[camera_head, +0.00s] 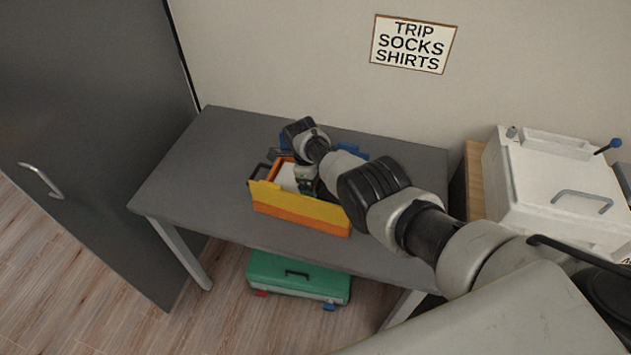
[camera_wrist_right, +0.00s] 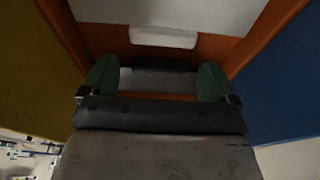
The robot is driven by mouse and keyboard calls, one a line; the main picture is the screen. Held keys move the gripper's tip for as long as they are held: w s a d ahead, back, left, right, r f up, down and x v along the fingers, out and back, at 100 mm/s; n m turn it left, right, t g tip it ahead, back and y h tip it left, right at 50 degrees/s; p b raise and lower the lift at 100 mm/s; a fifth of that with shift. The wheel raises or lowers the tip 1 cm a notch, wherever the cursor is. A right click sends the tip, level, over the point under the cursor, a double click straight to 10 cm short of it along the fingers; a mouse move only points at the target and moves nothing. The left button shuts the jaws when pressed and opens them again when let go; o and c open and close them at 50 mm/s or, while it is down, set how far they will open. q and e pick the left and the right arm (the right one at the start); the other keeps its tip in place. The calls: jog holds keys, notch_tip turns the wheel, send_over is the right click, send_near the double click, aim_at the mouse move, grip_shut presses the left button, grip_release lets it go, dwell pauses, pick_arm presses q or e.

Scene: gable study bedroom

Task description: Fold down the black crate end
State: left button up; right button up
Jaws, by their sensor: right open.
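The crate is orange and stands on the grey table. Its long yellow side (camera_head: 295,205) is upright along the front, and a blue side (camera_head: 352,150) shows behind my arm. A black part (camera_head: 261,170) shows at the crate's left end; its exact tilt is hard to tell. My right gripper (camera_head: 307,188) points down over the crate, just behind the yellow side, and hides the right part of the crate. In the right wrist view its green fingertips (camera_wrist_right: 158,82) are apart, between the yellow side at left and the blue side at right. A dark strip shows between them. My left gripper is not in view.
The grey table (camera_head: 200,165) is clear to the left of the crate. A green case (camera_head: 297,273) lies on the floor under the table. A white lidded box (camera_head: 555,180) stands at the right. A dark door (camera_head: 80,130) is at the left.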

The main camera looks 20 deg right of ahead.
jog(key=p+v, duration=0.3)
jog(key=v, duration=0.7)
jog(key=shift+r+p, duration=0.25)
jog(key=shift+p, duration=0.05)
